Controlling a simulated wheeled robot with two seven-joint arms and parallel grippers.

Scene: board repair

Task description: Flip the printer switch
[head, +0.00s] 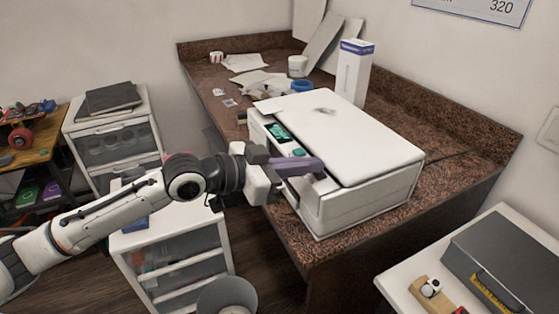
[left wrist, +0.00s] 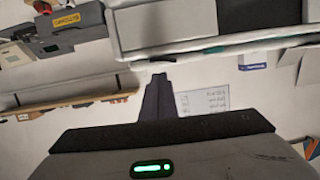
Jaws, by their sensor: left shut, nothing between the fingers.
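The white printer (head: 370,140) stands on the brown speckled counter. Its front panel has a lit green screen (head: 277,132) and a small teal button (head: 298,152); I cannot tell for certain which part is the switch. My left gripper (head: 316,166) is shut and empty, with its purple-grey fingers reaching over the printer's front panel just below the teal button. I cannot tell whether the fingertips touch the panel. In the left wrist view the shut fingers (left wrist: 159,80) point toward the printer's pale body (left wrist: 165,22). My right gripper is not in view.
A white and blue box (head: 354,72), a white cup (head: 297,66) and loose papers (head: 245,62) lie behind the printer. A white drawer unit (head: 170,240) stands below my left arm. A grey case (head: 505,260) is on a white surface at lower right.

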